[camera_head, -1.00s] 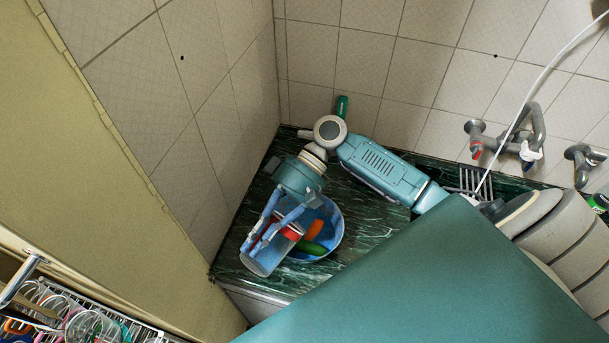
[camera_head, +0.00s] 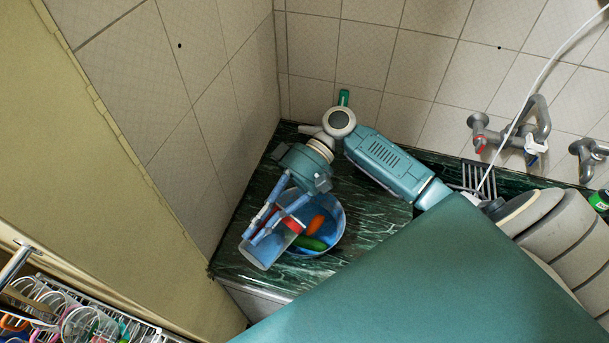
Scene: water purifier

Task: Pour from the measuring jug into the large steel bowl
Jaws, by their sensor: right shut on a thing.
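The measuring jug (camera_head: 263,252) is a clear vessel, tilted over the left side of the bowl, with something red showing at its upper end. My right gripper (camera_head: 256,235) is shut on it, with blue fingers along its sides. The large steel bowl (camera_head: 341,222) stands on the dark green counter, partly hidden behind the jug and gripper. An orange item (camera_head: 316,225) and a green item (camera_head: 311,243) lie in it. I cannot tell whether anything flows from the jug. My left gripper is not in view.
The tiled wall corner is close behind the bowl. Taps (camera_head: 508,140) and a thin white hose (camera_head: 540,82) are at the right, above a metal rack (camera_head: 476,180). A wire basket of utensils (camera_head: 80,318) is at the lower left. Some counter (camera_head: 378,220) right of the bowl is clear.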

